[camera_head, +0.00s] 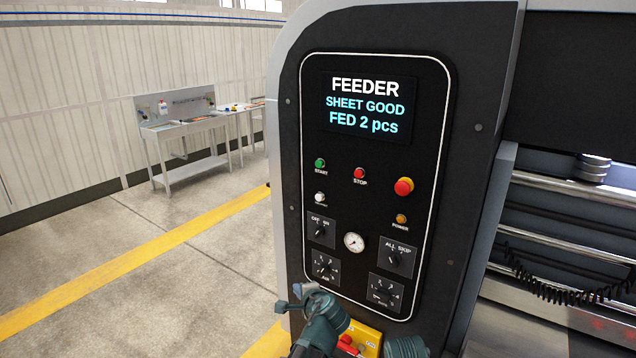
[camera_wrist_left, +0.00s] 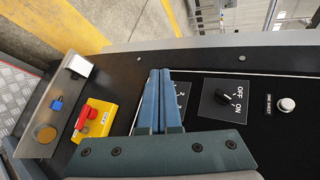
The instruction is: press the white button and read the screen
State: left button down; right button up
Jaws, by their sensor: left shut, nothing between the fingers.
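The white button (camera_head: 320,198) is on the black control panel, below the green START button and above an OFF/ON knob. In the left wrist view the white button (camera_wrist_left: 287,104) stands at the right, beyond the OFF/ON knob, with nothing touching it. The screen (camera_head: 364,106) reads "FEEDER", "SHEET GOOD", "FED 2 pcs". My left gripper (camera_head: 288,302) is low at the panel's left edge, below and apart from the white button. Its blue fingers (camera_wrist_left: 160,75) are shut and empty. My right gripper is not in view.
Near the white button are the green START button (camera_head: 320,163), red STOP button (camera_head: 359,173) and OFF/ON knob (camera_head: 320,231). A red emergency stop (camera_head: 403,187) is farther right. A yellow box (camera_head: 366,338) with a red part sits below. The floor at left is clear.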

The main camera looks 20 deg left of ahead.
aim_at(318, 198)
pick_arm(q)
jog(key=w+a+r+m+t+p, duration=0.1)
jog(key=w+r+m+t+p, duration=0.1)
jog(key=r, duration=0.7)
jog(key=w+a+r+m+t+p, duration=0.2)
jog(key=w+r+m+t+p, duration=0.1)
jog(key=w+r+m+p, duration=0.2)
notch_tip(318, 198, up, 4)
jog(key=shift+f+m, duration=0.15)
jog(key=shift+m, duration=1.05)
jog(key=shift+w, duration=0.15)
jog(key=w+d, duration=0.3)
jog(key=w, duration=0.5)
dwell(0.3)
jog(key=shift+w+d, duration=0.15)
jog(key=shift+w, duration=0.25)
